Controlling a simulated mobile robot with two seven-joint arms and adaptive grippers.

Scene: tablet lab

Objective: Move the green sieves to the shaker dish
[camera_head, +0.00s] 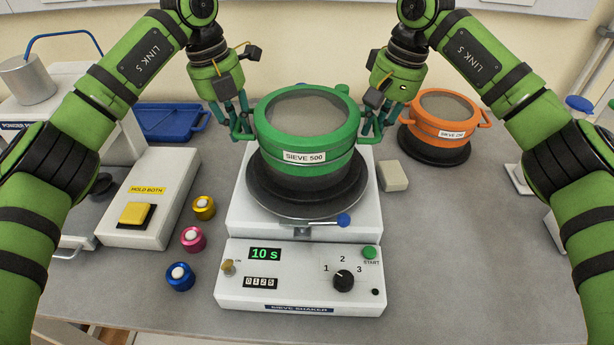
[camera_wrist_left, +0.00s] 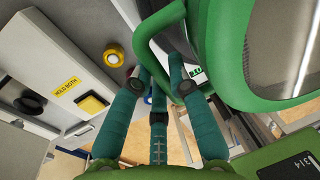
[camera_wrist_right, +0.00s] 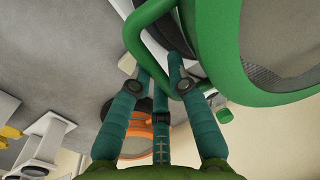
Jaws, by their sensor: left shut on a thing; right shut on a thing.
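The green sieves (camera_head: 307,149), labelled "SIEVE 500", are at the shaker dish (camera_head: 306,204), a dark round dish on the white sieve shaker. Whether they rest in the dish or hang just above it is hard to tell. My left gripper (camera_head: 241,128) is shut on the left handle of the green sieves; that handle (camera_wrist_left: 148,40) also shows in the left wrist view. My right gripper (camera_head: 370,127) is shut on the right handle, which the right wrist view also shows (camera_wrist_right: 135,30). The sieves look about level.
The shaker panel (camera_head: 300,280) stands in front. An orange sieve (camera_head: 437,124) stands on a dark base at the right. A beige block (camera_head: 393,176) lies right of the shaker. Yellow, pink and blue round items (camera_head: 192,239) and a white box with yellow button (camera_head: 135,214) stand left.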

